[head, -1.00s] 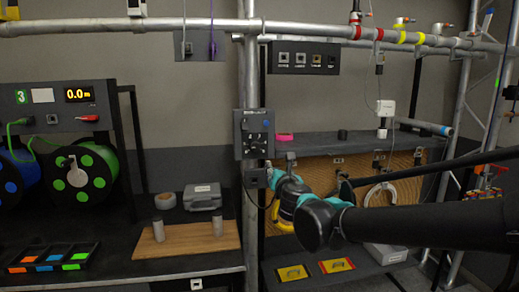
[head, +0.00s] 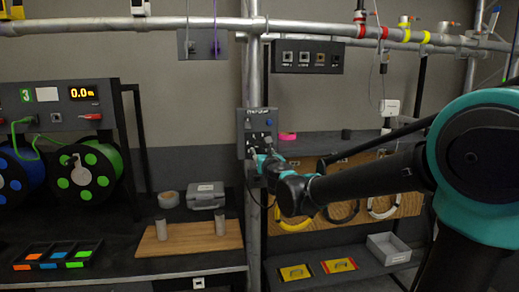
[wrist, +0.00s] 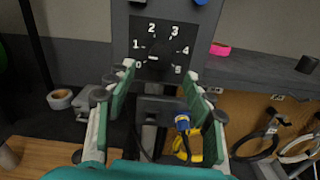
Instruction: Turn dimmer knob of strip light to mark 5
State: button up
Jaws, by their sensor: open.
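The grey control box (head: 246,122) is mounted on the vertical truss pole in the head view. In the wrist view its black dial face (wrist: 140,53) carries white marks from 0 at lower left, over the top, to 5 at lower right. The dimmer knob is hard to tell from the dark dial; a small pale spot (wrist: 153,57) shows near the dial's middle, and I cannot read its setting surely. My gripper (wrist: 159,66) is open, its fingers left and right of the lower dial. In the head view my gripper (head: 261,157) is at the box's lower part.
A blue button (wrist: 200,2) sits above the dial. Below the dial are a dark box (wrist: 163,104) and a blue plug (wrist: 183,121) between my fingers. A shelf (head: 330,145) runs to the right. A wooden board (head: 190,238) lies on the left bench.

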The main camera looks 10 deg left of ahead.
aim_at(259, 147)
jog(key=shift+x, duration=3.6)
jog(key=shift+c, duration=0.5)
jog(key=c, duration=1.1)
jog(key=shift+o, duration=0.2)
